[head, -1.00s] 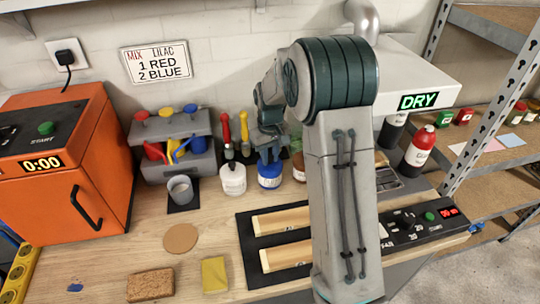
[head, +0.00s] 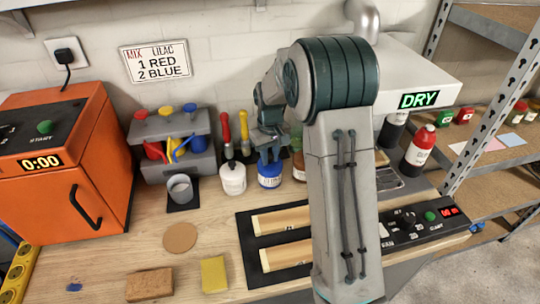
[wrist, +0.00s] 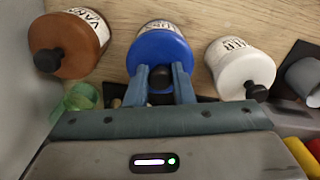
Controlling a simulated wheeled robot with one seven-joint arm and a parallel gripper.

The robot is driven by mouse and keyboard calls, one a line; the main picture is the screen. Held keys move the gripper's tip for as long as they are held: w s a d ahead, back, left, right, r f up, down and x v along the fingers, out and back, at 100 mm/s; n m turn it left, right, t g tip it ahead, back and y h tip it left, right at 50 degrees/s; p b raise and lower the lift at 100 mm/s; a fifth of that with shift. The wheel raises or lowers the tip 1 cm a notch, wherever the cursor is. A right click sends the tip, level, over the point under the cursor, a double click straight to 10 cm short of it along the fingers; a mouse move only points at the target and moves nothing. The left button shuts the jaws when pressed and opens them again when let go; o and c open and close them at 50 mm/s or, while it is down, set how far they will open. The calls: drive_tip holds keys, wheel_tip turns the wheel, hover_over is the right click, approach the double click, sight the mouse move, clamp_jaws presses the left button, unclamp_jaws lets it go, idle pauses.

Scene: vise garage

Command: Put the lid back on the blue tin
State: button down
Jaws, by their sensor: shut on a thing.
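The blue tin (head: 270,180) stands upright near the back of the bench, with a white label. In the wrist view its label (wrist: 158,27) shows beyond the edge of the round blue lid (wrist: 160,50). The lid is over the tin's top; I cannot tell whether it is fully seated. My gripper (wrist: 160,80) is shut on the lid's black knob, one blue-grey finger on each side. In the head view my gripper (head: 269,156) is right above the tin, pointing down.
A white tin (head: 233,180) stands to the left of the blue tin and a brown tin (head: 299,168) to its right, both close by. A grey cup (head: 181,189) is farther left. A black tray with wooden strips (head: 282,220) lies in front. The orange oven (head: 70,165) is far left.

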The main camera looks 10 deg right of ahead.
drive_tip(key=c, duration=0.7)
unclamp_jaws()
drive_tip(key=shift+r, duration=0.15)
drive_tip(key=shift+r+p, duration=2.2)
drive_tip(key=shift+r, duration=1.2)
